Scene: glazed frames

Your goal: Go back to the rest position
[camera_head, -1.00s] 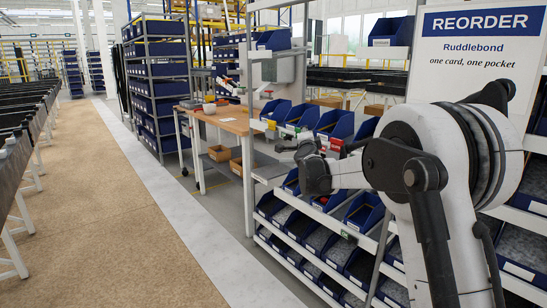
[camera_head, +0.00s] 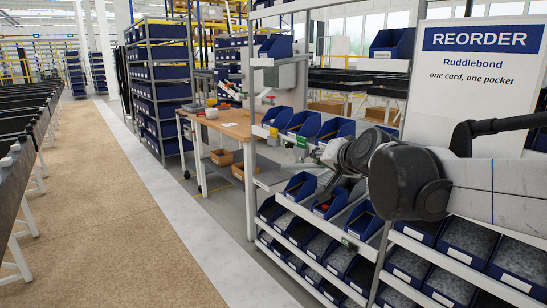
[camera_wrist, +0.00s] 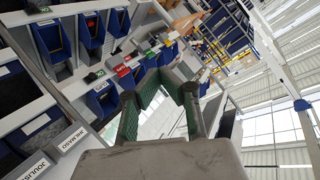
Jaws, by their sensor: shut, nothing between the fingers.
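My gripper (camera_head: 306,152) is at the end of my arm in front of the blue-bin rack, at the level of the upper bins. In the wrist view its two green-padded fingers (camera_wrist: 160,88) point towards the rack and the hall, with no object held between them. It is shut and empty. The wrist view is tilted, with the rack on its left side. My arm reaches in from the right of the head view and hides part of the rack. Whether the gripper touches any bin cannot be told.
Blue bins (camera_head: 333,131) stand on the rack shelves close by my arm. A REORDER board (camera_head: 482,75) stands at the right. A wooden-topped workbench (camera_head: 228,120) is beyond the rack. The tan floor aisle (camera_head: 110,210) at the left is clear.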

